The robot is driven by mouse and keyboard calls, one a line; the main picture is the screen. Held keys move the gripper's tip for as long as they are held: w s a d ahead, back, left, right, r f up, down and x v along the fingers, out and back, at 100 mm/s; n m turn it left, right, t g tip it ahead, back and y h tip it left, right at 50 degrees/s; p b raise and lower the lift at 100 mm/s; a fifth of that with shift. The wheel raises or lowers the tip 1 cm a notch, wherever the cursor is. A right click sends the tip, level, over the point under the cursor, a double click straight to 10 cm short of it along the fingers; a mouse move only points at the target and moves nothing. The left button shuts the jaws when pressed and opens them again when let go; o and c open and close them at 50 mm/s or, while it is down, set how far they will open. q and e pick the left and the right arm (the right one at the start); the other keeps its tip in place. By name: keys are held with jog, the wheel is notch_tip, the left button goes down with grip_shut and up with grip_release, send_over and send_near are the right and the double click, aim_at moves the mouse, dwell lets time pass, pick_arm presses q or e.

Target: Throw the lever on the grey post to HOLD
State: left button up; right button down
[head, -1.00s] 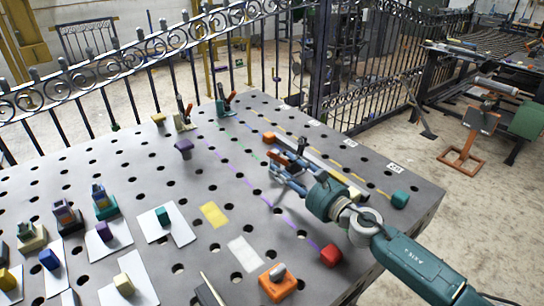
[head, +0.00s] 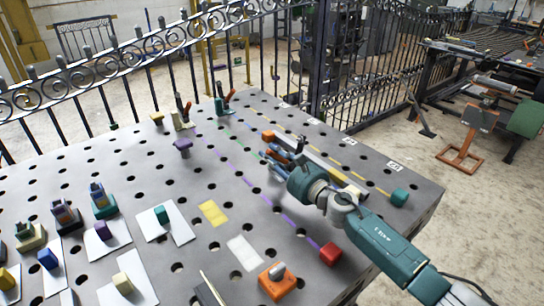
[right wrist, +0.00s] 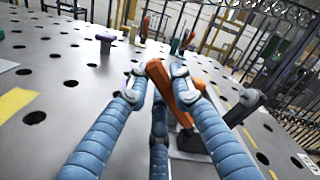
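My right gripper (head: 268,158) is low over the perforated table, beside an orange lever (head: 284,140) on a dark base. In the right wrist view its blue fingers (right wrist: 158,82) are apart. The orange lever (right wrist: 172,92) shows between and just past the fingertips, close to the right one; I cannot tell if they touch. Small white labels (head: 393,167) are too small to read for HOLD. My left gripper is not in view.
A purple knob (head: 183,147) and upright clamps (head: 222,104) stand farther back. Several blocks on white cards fill the left. A scrolled iron gate stands behind the table.

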jog(key=shift+w+r, duration=0.1)
jog(key=d+m, duration=0.1)
jog(key=w+r+m, duration=0.1)
jog(key=m, duration=0.1)
jog(key=shift+d+r, duration=0.3)
jog(key=shift+d, duration=0.05)
jog(key=shift+w+d+r+m, duration=0.25)
jog(key=shift+w+d+m, duration=0.3)
jog(key=shift+m, duration=0.45)
jog(key=shift+w+d+r+m, duration=0.3)
jog(key=shift+d+m, duration=0.3)
jog(key=shift+m, duration=0.4)
